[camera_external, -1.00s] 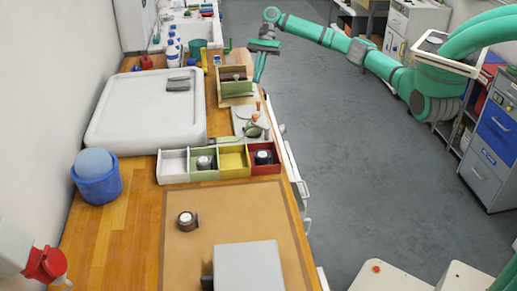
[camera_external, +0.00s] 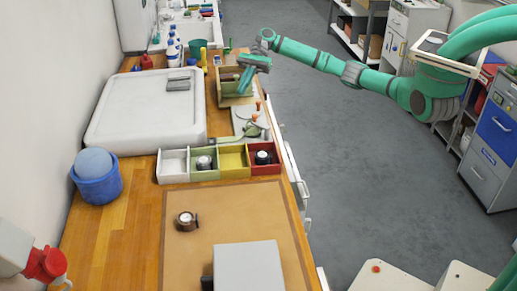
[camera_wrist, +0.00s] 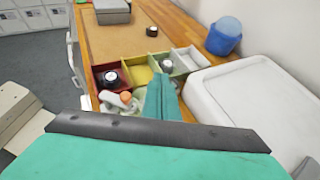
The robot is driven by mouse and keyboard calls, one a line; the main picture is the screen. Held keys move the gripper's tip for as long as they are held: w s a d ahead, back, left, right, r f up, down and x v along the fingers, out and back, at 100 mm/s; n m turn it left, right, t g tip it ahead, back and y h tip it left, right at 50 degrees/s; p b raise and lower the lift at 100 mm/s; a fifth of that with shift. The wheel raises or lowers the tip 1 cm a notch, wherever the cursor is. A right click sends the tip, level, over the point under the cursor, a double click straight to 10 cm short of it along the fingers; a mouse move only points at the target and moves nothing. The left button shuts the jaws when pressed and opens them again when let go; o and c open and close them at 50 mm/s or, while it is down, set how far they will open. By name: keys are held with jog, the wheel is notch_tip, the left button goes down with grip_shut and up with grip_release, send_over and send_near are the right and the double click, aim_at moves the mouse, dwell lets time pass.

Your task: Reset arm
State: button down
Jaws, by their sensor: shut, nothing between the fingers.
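My gripper (camera_external: 246,78) is the teal tool at the end of my arm, in the external view.
A four-colour tray (camera_external: 221,175) holds dark round items in its green and red compartments. Another dark round item (camera_external: 187,220) lies on the brown mat (camera_external: 225,215). A white bin lid (camera_external: 140,105), blue tub (camera_external: 97,180) and grey box (camera_external: 248,265) stand on the bench. Open floor lies to the right.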

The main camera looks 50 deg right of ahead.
jog(key=s+a+r+m+t+y, duration=0.45)
jog(key=a+m+y, duration=0.25)
jog(key=a+y, duration=0.3)
jog(key=s+d+f+m+t+h, duration=0.25)
jog(key=d+m+t+h, duration=0.3)
jog(key=m+t, duration=0.7)
jog(key=s+d+f+m+t+h, duration=0.2)
jog(key=d+f+m+t+h, duration=0.2)
jog(key=d+m+t, duration=0.8)
jog(key=s+a+f+m+g+h, duration=0.3)
jog(key=s+f+m+h, duration=1)
jog(key=s+f+m, duration=0.45)
jog(key=s+d+f+m+g, duration=0.2)
jog(key=s+m+g, duration=0.1)
jog(key=s, duration=0.7)
jog(key=s+d+f+m+g, duration=0.2)
jog(key=s+d+m+g, duration=0.1)
jog(key=s, duration=0.8)
jog(key=shift+s+d+f+m+g, duration=0.2)
jog(key=shift+d+m+g, duration=0.1)
jog(key=shift+m+g, duration=0.6)
